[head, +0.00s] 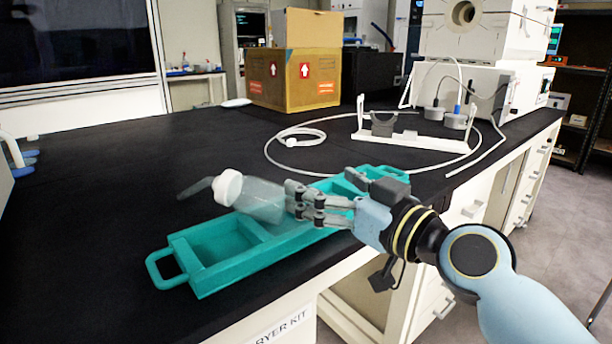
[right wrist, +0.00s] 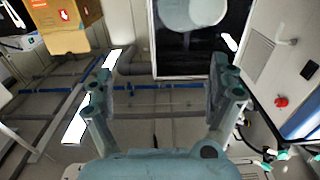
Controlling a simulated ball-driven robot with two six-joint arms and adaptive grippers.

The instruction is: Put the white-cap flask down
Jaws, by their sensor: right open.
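The white-cap flask (head: 262,199) has a clear body, a white cap (head: 228,187) and a dark grey tube on the cap. In the head view it lies tilted over the teal tray (head: 175,258), cap to the left. I cannot tell whether it rests on the tray or is clear of it. My right gripper (head: 298,203) is open at the flask's base end. In the right wrist view the fingers (right wrist: 165,90) are wide apart with nothing between them. A pale rounded shape (right wrist: 192,12), probably the flask, shows beyond the fingertips. My left gripper is out of view.
The teal tray has open compartments and a loop handle at its left end, on the black bench (head: 90,220). A white holder (head: 415,138) and a coiled white tube (head: 302,136) lie behind. A cardboard box (head: 293,78) and the white freeze dryer (head: 470,88) stand farther back.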

